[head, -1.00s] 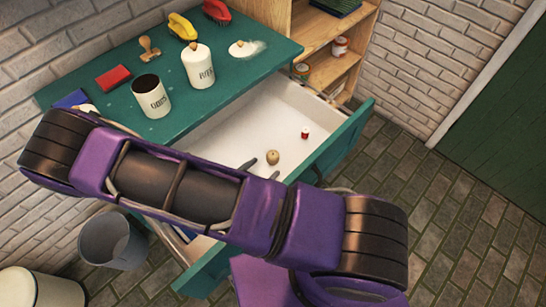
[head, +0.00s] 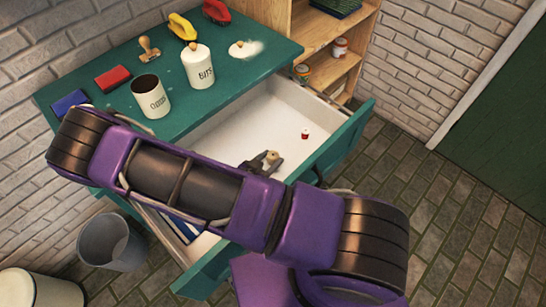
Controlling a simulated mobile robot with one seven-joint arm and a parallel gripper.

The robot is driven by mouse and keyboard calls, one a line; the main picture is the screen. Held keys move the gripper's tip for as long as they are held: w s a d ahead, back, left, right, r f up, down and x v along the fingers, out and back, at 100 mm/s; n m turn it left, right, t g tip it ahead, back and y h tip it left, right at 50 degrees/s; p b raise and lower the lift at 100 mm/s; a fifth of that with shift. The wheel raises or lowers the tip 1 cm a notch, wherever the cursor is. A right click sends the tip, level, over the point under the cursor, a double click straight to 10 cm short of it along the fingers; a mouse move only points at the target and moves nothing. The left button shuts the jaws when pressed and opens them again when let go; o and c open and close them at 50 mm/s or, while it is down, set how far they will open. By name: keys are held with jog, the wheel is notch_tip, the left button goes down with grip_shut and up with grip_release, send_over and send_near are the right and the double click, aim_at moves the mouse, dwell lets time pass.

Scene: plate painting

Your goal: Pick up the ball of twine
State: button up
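The ball of twine (head: 272,155) is a small tan ball in the open white drawer. My gripper (head: 268,162) is down in the drawer at the ball, with a dark finger on either side of it. The fingers look spread wider than the ball, though contact is too small to make out. My purple arm hides the rest of the gripper and part of the drawer.
A small red and white spool (head: 305,134) lies farther back in the drawer (head: 290,108). The green worktop (head: 190,112) holds a lidded white jar (head: 198,68), an open canister (head: 151,98), a red block (head: 114,78) and brushes. A grey bucket (head: 112,243) stands on the floor.

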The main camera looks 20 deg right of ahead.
grip_shut()
